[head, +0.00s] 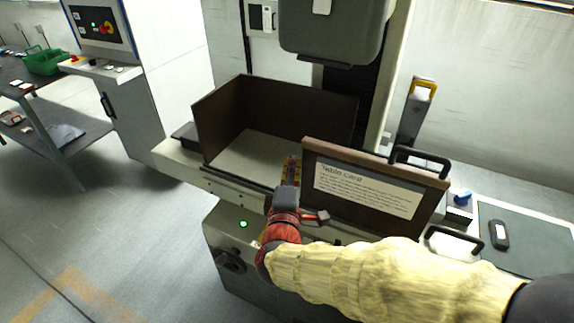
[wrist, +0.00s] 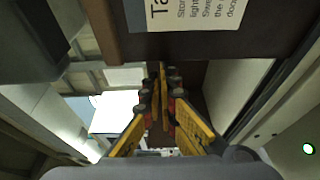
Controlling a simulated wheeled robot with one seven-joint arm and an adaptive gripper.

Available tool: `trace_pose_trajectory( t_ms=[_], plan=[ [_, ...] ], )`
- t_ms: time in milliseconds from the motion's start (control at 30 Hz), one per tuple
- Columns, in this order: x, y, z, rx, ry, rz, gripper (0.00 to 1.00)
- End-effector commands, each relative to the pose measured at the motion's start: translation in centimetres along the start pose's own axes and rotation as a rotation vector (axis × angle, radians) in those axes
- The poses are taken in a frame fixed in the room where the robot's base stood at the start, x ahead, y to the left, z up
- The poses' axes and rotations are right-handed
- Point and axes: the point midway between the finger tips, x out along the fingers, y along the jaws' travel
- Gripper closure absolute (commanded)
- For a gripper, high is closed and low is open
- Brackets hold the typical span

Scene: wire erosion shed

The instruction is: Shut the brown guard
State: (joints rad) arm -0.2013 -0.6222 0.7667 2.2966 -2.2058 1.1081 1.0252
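The brown guard (head: 345,211) is an upright panel at the front right of the machine's work table, bearing a white "Table care" notice. It stands to the right, leaving the front left of the enclosure open. In the wrist view, the guard (wrist: 226,46) crosses the top with part of its notice. My gripper (head: 292,160) is just left of the guard's left edge, by the table front. In the wrist view, my gripper's yellow fingers (wrist: 158,78) meet at the tips with nothing visible between them. I cannot tell whether they touch the guard.
Fixed brown walls (head: 290,108) enclose the table's left and back. The grey machine head (head: 335,30) hangs above. Black handles (head: 420,158), a blue-topped item (head: 461,198) and a dark mat (head: 530,236) lie right. A control cabinet (head: 140,100) stands left; the floor between is clear.

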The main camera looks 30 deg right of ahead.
Motion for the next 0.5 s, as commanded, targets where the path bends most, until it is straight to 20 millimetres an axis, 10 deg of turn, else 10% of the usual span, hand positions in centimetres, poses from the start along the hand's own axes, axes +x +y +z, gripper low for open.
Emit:
trace_pose_trajectory(
  t_ms=[500],
  plan=[
    [0.17, -0.19, -0.20, 0.001, -0.006, 0.000, 1.00]
  ],
)
